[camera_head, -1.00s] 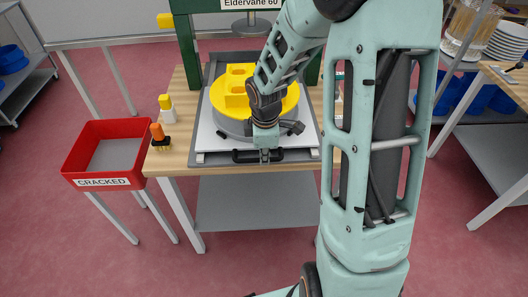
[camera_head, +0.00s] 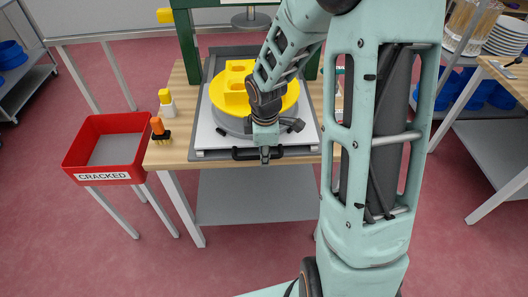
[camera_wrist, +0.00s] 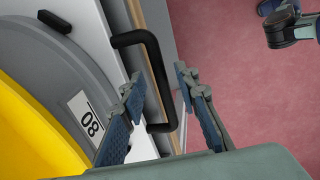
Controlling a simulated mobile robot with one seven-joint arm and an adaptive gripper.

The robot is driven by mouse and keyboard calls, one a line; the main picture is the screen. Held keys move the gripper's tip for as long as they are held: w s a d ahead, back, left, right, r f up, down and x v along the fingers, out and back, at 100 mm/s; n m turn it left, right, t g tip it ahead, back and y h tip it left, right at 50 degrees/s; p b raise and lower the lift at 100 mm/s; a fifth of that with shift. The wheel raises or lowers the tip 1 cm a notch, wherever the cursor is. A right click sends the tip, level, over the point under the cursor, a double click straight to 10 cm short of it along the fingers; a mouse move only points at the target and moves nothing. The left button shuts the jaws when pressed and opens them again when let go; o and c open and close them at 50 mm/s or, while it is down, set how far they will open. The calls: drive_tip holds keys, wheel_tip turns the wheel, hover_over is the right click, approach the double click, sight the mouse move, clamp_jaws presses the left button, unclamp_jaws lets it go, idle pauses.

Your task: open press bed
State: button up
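The press bed (camera_head: 222,152) is a pale plate on a grey tray under the green press frame, with a black bar handle (camera_head: 240,154) on its front edge. A grey round mould (camera_head: 228,125) with a yellow filling (camera_head: 235,98) sits on it. My gripper (camera_head: 265,157) points down at the handle, and my arm hides part of the bed. In the wrist view, my gripper (camera_wrist: 159,82) is open, with one finger on each side of the handle (camera_wrist: 163,75). No clear finger contact shows. The mould's label reads 08 (camera_wrist: 86,120).
A red bin marked CRACKED (camera_head: 105,176) stands left of the wooden table (camera_head: 180,150). An orange-topped brush (camera_head: 159,130) and a yellow-capped bottle (camera_head: 166,102) stand at the table's left. Open red floor (camera_head: 100,260) lies in front.

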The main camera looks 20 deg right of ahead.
drive_tip(key=shift+r, duration=0.1)
wheel_tip(320, 180, up, 12)
drive_tip(key=s, duration=0.2)
drive_tip(key=shift+a+f, duration=0.2)
drive_tip(key=shift+s, duration=0.1)
idle(0.4)
